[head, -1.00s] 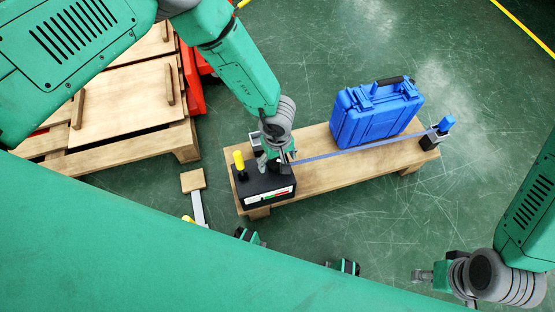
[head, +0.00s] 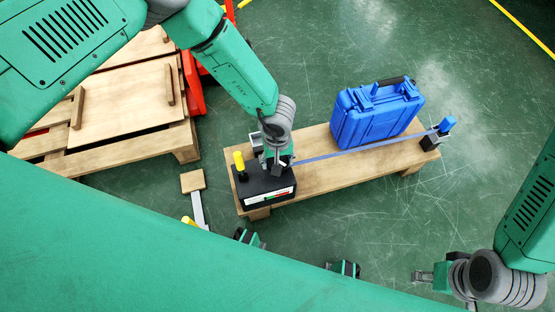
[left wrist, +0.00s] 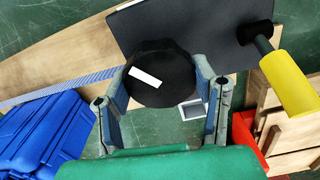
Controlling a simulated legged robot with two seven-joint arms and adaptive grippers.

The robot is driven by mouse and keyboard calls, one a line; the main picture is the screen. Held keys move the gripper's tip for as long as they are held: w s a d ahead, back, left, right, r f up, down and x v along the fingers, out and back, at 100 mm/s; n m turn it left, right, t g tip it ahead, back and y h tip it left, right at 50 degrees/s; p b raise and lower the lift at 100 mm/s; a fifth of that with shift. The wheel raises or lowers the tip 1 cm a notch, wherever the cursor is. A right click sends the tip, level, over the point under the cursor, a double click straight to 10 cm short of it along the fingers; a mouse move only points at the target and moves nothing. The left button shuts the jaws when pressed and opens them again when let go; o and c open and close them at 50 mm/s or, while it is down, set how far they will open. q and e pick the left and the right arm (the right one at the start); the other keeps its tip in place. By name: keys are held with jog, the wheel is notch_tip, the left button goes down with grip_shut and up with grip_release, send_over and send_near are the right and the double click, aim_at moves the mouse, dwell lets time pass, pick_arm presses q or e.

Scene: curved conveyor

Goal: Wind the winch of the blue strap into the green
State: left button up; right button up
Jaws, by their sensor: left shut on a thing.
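The black winch box (head: 262,186) stands on the left end of a wooden bench. Its front has a gauge strip (head: 270,197) with white, green and red parts; its reading is too small to tell. The blue strap (head: 350,151) runs from the winch past a blue case to a post at the far right end. My left gripper (head: 274,163) is over the winch. In the left wrist view, its fingers are shut on both sides of the round black knob (left wrist: 160,78) with a white mark. My right gripper (head: 424,276) is off the bench at lower right; its fingers are unclear.
The blue case (head: 372,118) stands on the bench (head: 320,175) by the strap. A yellow handle (head: 239,160) sticks up from the winch's left side. Wooden pallets (head: 125,105) and red parts lie at upper left. The green floor at right is clear.

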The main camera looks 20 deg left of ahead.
pick_arm(q)
jog(key=shift+m, duration=2)
jog(key=o, duration=1.2)
jog(key=shift+c, duration=0.2)
notch_tip(320, 180, up, 12)
jog(key=shift+f, duration=0.1)
